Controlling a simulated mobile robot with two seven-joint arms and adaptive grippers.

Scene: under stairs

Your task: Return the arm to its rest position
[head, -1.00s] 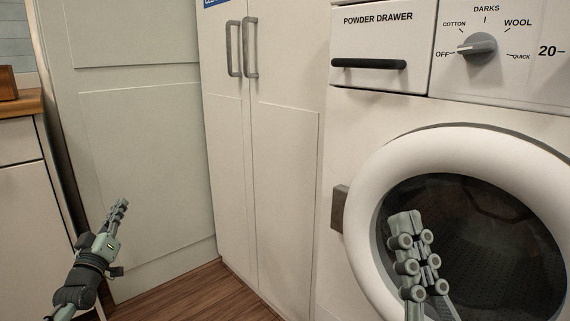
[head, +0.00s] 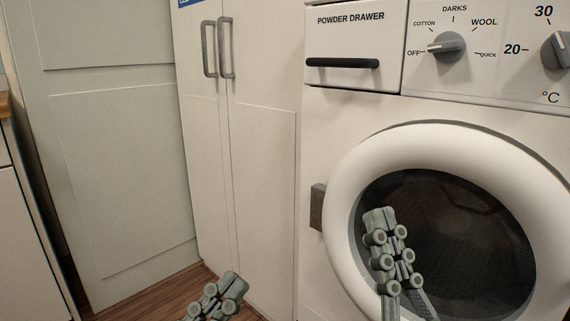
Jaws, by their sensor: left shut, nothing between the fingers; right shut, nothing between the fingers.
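My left gripper (head: 217,296) is at the bottom of the head view, left of centre, in front of the wooden floor and the foot of the white cupboard. It is shut and empty; its arm is out of the frame. My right gripper (head: 385,226) points up in front of the dark round door glass of the washing machine (head: 325,140). It is shut and empty. I cannot tell how far it is from the glass.
The washing machine's thick white door ring (head: 347,185) bulges out around my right gripper. A white two-door cupboard (head: 262,190) stands left of the machine, with a panelled wall (head: 120,170) further left. A strip of wooden floor (head: 150,295) is clear.

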